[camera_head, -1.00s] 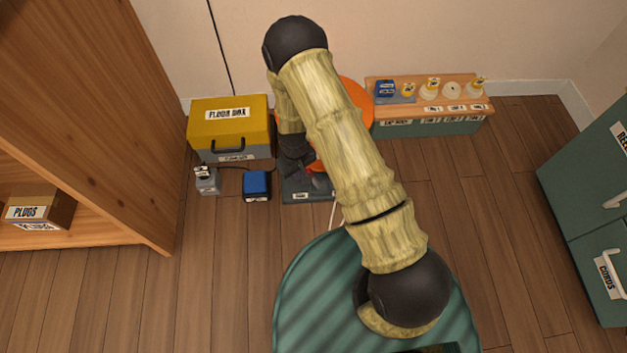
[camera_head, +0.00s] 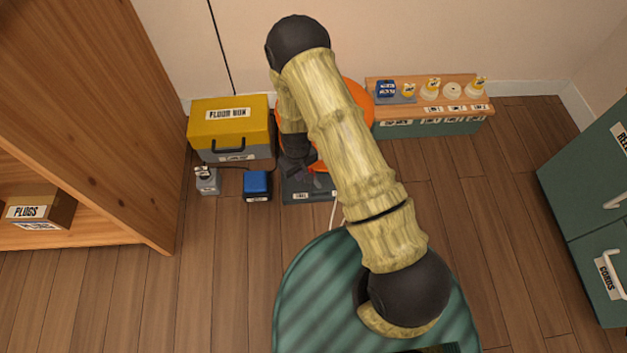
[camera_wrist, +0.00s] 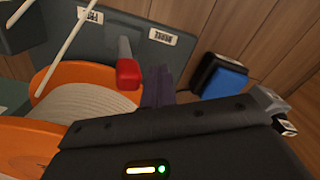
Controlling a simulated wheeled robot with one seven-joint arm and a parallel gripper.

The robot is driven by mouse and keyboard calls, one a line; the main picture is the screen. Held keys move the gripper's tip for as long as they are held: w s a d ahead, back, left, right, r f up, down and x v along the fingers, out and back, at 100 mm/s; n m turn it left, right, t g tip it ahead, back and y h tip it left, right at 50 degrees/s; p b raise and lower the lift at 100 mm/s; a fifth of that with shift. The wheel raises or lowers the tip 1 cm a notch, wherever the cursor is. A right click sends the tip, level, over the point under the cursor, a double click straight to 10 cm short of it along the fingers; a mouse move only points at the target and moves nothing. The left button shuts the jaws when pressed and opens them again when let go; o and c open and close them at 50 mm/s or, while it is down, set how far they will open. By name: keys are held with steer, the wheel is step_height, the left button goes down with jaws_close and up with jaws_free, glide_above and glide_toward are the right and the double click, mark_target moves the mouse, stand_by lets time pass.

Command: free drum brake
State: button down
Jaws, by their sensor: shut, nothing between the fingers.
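The orange drum (camera_head: 358,97) stands by the back wall, partly hidden by my arm. In the wrist view its orange rim (camera_wrist: 72,80) surrounds pale wound cord (camera_wrist: 90,108). A lever with a red tip (camera_wrist: 128,73) rises by the dark grey base plate (camera_wrist: 195,50), which also shows in the head view (camera_head: 295,196). Two white labels are on the plate, too tilted to read surely. My gripper (camera_wrist: 156,88) is shut and empty, its dark fingers right beside the red tip. I cannot tell whether they touch. In the head view the fingertips are hard to make out.
A blue pedal-like block (camera_head: 257,184) and a small grey box (camera_head: 206,180) sit left of the base plate. A yellow-lidded floor box (camera_head: 230,120) is behind them. A shelf bench (camera_head: 430,112) with small items stands right of the drum. Open floor lies to the right.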

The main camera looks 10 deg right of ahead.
mark_target(314, 172)
steer(key=shift+d+p, duration=0.3)
steer(key=shift+d, duration=1.25)
steer(key=shift+s+d, duration=0.15)
steer(key=shift+d, duration=0.55)
steer(key=r+p, duration=0.2)
steer(key=a+r+p, duration=0.1)
steer(key=r+p, duration=0.4)
steer(key=shift+a, duration=0.25)
